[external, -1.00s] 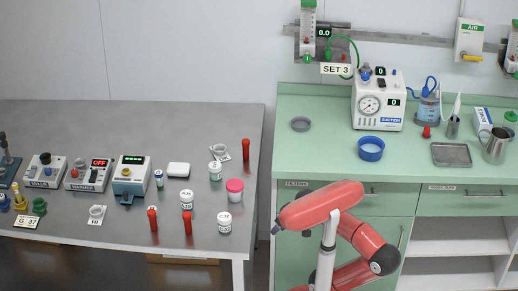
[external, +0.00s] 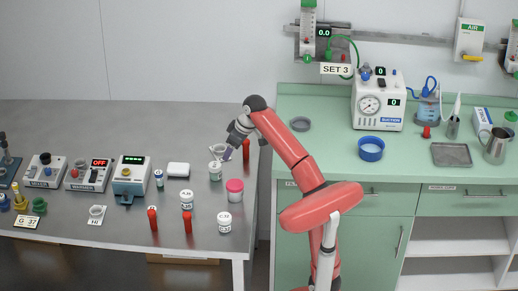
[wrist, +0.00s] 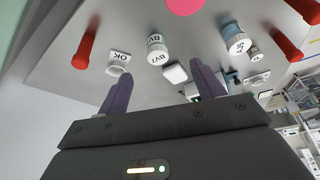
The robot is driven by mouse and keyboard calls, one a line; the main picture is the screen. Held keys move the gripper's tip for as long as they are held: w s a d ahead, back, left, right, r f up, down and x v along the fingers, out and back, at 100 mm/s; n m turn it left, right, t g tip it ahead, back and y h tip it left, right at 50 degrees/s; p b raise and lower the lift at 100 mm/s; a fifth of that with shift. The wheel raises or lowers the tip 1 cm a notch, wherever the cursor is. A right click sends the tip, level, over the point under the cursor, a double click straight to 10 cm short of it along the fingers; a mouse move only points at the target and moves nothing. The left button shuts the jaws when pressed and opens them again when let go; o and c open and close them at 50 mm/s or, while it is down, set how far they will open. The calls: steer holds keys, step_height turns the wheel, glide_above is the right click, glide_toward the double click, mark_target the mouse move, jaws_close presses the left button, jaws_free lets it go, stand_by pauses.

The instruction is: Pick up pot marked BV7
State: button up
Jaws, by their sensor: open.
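The pot that seems to be marked BV7 (wrist: 157,52) is a small white pot with upside-down lettering on lid and side, upright on the steel table in the wrist view; the last character is hard to read. In the external view this white pot (external: 215,172) stands near the table's right part, its lettering too small to read. My gripper (external: 227,154) is above the table, a little beyond and right of the pot. In the wrist view my gripper (wrist: 161,74) is open and empty, its two purple fingers apart, with the pot ahead between their directions.
A pink-lidded pot (external: 235,190), other white pots (external: 186,199) (external: 224,223) and a white box (external: 178,169) are near. Boxed devices (external: 130,178) line the left.

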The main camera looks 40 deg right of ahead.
steer(key=n, duration=0.1)
glide_toward(217, 165)
steer(key=w, duration=0.1)
steer(key=shift+s+x, duration=0.2)
steer(key=shift+x, duration=1)
steer(key=shift+s+x, duration=0.25)
steer(key=shift+x, duration=0.95)
steer(key=b+x, duration=0.1)
steer(key=x, duration=0.7)
steer(key=shift+a, duration=0.1)
steer(key=shift+y, duration=0.3)
steer(key=shift+c, duration=0.2)
steer(key=c, duration=1)
